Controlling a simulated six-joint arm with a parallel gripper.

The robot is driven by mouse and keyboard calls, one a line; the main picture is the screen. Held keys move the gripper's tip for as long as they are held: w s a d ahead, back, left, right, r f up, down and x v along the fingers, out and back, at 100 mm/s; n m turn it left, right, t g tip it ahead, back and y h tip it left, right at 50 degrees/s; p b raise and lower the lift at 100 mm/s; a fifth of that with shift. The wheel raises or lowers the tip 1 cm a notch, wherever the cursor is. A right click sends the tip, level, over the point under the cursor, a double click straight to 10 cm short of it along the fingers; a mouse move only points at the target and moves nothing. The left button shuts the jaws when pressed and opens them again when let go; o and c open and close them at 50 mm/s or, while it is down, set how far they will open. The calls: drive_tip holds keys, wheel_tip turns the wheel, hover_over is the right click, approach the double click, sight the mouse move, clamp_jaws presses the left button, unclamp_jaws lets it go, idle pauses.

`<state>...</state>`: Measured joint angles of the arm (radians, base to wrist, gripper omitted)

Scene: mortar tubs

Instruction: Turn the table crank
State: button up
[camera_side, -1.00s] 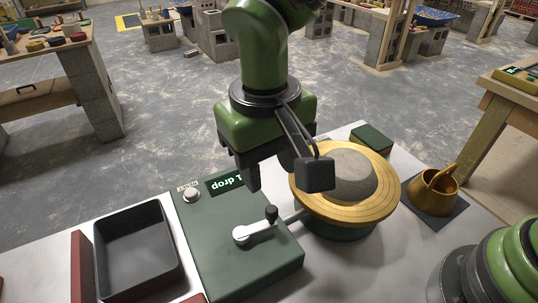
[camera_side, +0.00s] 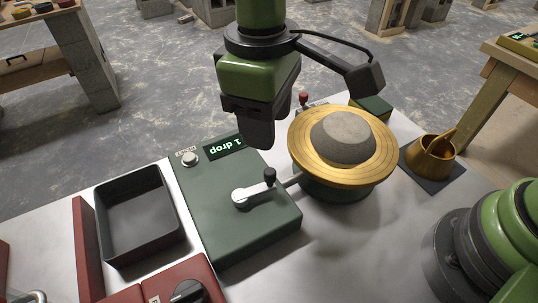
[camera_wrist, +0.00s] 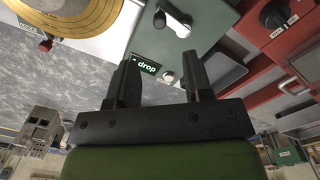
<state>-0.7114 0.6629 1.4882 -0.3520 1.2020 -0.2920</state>
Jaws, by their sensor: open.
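The crank is a pale metal arm (camera_side: 255,188) with an upright black knob (camera_side: 270,175), on top of a green box (camera_side: 235,220). The crank arm points right, towards the gold turntable (camera_side: 375,175) with its grey mound (camera_side: 342,138). My gripper (camera_side: 260,138) is above the far part of the box, beyond the knob and apart from it. In the wrist view my gripper (camera_wrist: 162,78) is open and empty. The knob (camera_wrist: 159,18) lies ahead of the fingers, near the top edge. The box's display (camera_side: 224,147) reads "1 drop".
A white button (camera_side: 189,158) sits beside the display. A black tray (camera_side: 137,250) stands left of the box, and a red box with a dark knob (camera_side: 188,291) stands in front. A brass pot (camera_side: 430,160) stands at right.

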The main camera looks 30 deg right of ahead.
sight(270, 171)
wheel_tip(270, 171, down, 10)
drive_tip(key=n, duration=1.4)
drive_tip(key=shift+d, duration=0.15)
clamp_jaws()
